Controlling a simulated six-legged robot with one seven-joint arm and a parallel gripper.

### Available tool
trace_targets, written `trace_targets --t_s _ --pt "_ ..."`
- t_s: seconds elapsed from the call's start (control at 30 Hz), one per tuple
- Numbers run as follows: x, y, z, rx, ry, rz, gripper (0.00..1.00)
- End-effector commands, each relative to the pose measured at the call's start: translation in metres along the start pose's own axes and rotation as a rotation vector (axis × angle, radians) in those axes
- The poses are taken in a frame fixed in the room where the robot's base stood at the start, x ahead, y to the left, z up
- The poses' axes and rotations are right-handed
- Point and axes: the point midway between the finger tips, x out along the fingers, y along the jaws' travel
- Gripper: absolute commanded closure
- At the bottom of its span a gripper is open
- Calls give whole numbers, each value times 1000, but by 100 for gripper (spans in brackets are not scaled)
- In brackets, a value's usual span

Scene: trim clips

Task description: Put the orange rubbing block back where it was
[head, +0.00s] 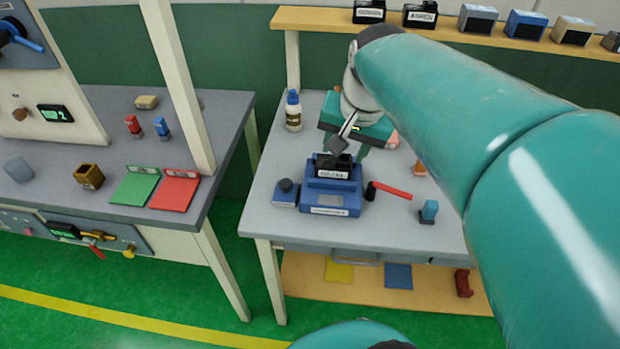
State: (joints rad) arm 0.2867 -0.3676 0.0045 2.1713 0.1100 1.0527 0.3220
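A small orange block (419,168), which looks like the rubbing block, stands on the right workbench (262,205), right of the blue fixture and close to my arm in the picture. My gripper (338,146) points down over the blue fixture (330,198), just above or touching the black labelled box (333,168) seated on it. The fingertips are small and dark against the box, so I cannot tell whether they are open or hold anything. The orange block is apart from my gripper.
A red-handled tool (390,190) and a blue block (429,211) lie right of the fixture. A dark blue knobbed piece (286,192) and a white bottle (293,111) stand left. The bench's front left is clear.

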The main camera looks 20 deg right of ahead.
Motion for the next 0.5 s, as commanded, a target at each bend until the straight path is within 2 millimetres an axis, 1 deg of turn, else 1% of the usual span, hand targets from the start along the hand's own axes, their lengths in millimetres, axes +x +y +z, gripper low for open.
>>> trace_targets --t_s 0.03,0.1,0.2,0.23,0.3,0.37,0.5 --pt "-4 -6 22 -101 29 -10 53" --pt "-5 -11 47 -236 66 -21 53" --pt "-3 -14 79 -414 117 -35 53" --pt "-3 -14 87 -460 130 -38 53" --pt "0 -14 102 -548 156 -45 53" --pt "1 -14 110 -600 172 -48 53" --pt "4 -13 117 -651 188 -50 53"
